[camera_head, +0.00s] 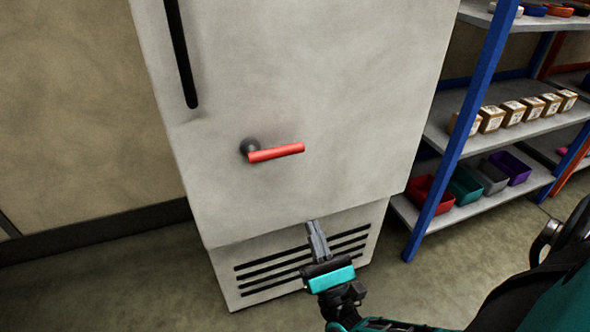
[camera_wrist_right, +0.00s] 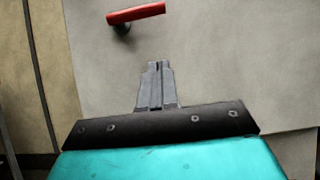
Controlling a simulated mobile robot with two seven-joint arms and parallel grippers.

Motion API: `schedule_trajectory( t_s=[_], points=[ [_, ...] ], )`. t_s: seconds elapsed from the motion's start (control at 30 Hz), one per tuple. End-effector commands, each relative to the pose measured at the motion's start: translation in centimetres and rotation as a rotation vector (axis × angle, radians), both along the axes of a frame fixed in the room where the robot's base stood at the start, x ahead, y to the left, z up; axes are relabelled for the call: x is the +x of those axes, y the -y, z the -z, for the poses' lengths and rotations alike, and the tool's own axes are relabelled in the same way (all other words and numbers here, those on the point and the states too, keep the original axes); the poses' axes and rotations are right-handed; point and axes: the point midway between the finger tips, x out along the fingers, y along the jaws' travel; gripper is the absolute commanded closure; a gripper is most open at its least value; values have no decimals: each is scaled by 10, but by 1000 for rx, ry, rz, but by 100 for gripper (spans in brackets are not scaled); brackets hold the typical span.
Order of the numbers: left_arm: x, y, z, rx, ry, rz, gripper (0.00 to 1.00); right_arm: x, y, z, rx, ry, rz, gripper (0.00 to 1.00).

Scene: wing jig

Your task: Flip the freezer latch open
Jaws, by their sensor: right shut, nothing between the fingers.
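The freezer (camera_head: 330,90) is a tall, pale grey cabinet in the middle of the head view. Its latch (camera_head: 277,152) is a red bar on a dark round pivot, lying nearly level with its free end to the right and slightly up. The latch also shows at the top of the right wrist view (camera_wrist_right: 137,13). My right gripper (camera_head: 313,224) is shut and empty. It is below the latch and apart from it, in front of the door's lower edge. The right wrist view shows its closed fingers (camera_wrist_right: 158,66) pointing up toward the door. My left gripper is not in view.
A long black handle (camera_head: 181,55) runs down the upper left of the door. A vent grille (camera_head: 262,279) is under the door. On the right, a blue-framed shelf (camera_head: 465,125) holds small boxes (camera_head: 513,113) and coloured bins (camera_head: 465,187). The space before the latch is clear.

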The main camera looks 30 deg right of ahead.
Motion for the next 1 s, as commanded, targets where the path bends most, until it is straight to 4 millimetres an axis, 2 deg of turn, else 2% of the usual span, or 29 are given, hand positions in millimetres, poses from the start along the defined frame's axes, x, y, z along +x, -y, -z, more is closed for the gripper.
schedule_trajectory(
  t_s=[0.37, 0.57, 0.9, 1.0],
  points=[
    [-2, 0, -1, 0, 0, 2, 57, 4, 1, -3, 0, 2, 0, 100],
    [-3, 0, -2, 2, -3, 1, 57, 27, 6, -21, -1, 5, 0, 100],
    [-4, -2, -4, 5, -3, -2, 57, 85, 20, -60, -2, 4, 0, 100],
    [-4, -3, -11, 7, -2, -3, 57, 85, 21, -78, -2, 2, 0, 100]
  ],
)
